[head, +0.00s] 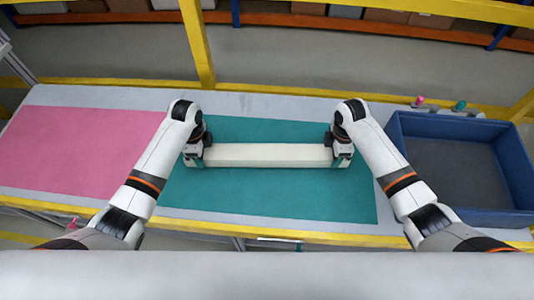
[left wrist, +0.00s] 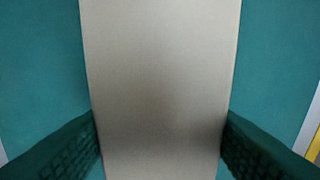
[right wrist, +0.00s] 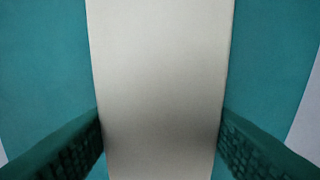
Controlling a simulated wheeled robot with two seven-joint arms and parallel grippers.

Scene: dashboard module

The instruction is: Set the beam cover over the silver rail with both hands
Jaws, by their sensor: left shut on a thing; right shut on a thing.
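The beam cover (head: 268,155) is a long off-white bar lying crosswise above the teal mat in the head view. My left gripper (head: 194,160) is shut on its left end, and my right gripper (head: 342,160) is shut on its right end. In the left wrist view the cover (left wrist: 160,80) fills the space between the dark green fingers, and the same shows in the right wrist view (right wrist: 160,80). The silver rail is not visible; whether it is under the cover I cannot tell. The cover looks level.
The teal mat (head: 270,205) is clear in front of the cover. A pink mat (head: 75,150) lies to the left. A blue bin (head: 455,200) stands at the right, with a pink and a teal item behind it. A yellow post (head: 197,45) rises behind the table.

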